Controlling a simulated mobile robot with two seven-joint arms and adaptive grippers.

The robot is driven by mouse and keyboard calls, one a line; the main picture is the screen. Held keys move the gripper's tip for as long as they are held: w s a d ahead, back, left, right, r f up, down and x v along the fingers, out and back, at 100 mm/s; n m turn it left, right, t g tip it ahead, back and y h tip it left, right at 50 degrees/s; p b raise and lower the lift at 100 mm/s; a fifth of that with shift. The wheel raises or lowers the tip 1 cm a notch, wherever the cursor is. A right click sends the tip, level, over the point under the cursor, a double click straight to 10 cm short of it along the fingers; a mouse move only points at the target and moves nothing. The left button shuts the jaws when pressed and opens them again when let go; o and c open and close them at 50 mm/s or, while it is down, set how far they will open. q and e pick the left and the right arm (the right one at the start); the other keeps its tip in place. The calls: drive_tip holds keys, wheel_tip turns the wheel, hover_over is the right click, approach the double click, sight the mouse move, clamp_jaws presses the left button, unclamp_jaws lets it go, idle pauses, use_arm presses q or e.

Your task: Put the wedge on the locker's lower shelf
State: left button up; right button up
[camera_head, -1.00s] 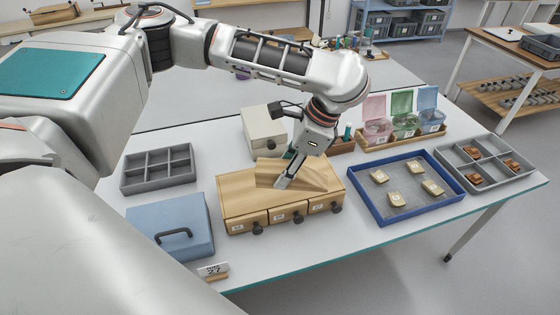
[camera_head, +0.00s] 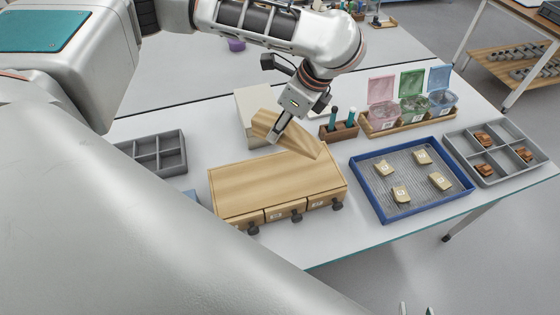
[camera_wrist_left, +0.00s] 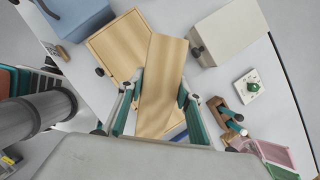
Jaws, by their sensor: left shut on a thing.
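The wedge (camera_head: 290,137) is a pale wooden block, held tilted above the back of a wooden drawer box (camera_head: 270,180). My left gripper (camera_head: 280,130) is shut on it. In the left wrist view the wedge (camera_wrist_left: 163,70) lies between the two teal-edged fingers of my left gripper (camera_wrist_left: 160,95). It covers part of the drawer box there. My right gripper (camera_head: 416,309) shows only as two fingertips at the bottom edge, apart, with nothing seen between them. I cannot pick out the locker or its lower shelf with certainty.
A cream box (camera_head: 249,108) with a dark knob stands behind the drawer box. To the right are a tube rack (camera_head: 338,131), lidded bins (camera_head: 412,105), a blue tray of sherds (camera_head: 411,200) and a grey divided tray (camera_head: 510,168). A grey organizer (camera_head: 152,155) is at left.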

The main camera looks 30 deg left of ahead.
use_arm(q)
wheel_tip(320, 180, down, 10)
drive_tip(key=shift+w+f+b, duration=0.1)
drive_tip(key=shift+f+b, duration=0.15)
drive_tip(key=shift+b, duration=0.9)
wheel_tip(320, 180, down, 3)
drive_tip(key=shift+f+b, duration=0.1)
drive_tip(key=shift+b, duration=0.45)
drive_tip(key=shift+f, duration=0.3)
use_arm(e)
drive_tip(key=shift+w+a+f+y, duration=0.2)
drive_tip(key=shift+w+a+f, duration=0.1)
drive_tip(key=shift+a, duration=0.3)
drive_tip(key=shift+w+a+f+y, duration=0.2)
drive_tip(key=shift+w+a, duration=0.1)
drive_tip(key=shift+a, duration=0.25)
use_arm(q)
drive_tip(key=shift+f, duration=0.1)
use_arm(e)
drive_tip(key=shift+r, duration=0.2)
use_arm(q)
drive_tip(key=o, duration=1.2)
use_arm(e)
drive_tip(key=shift+w+r+t, duration=0.15)
drive_tip(key=shift+t, duration=0.15)
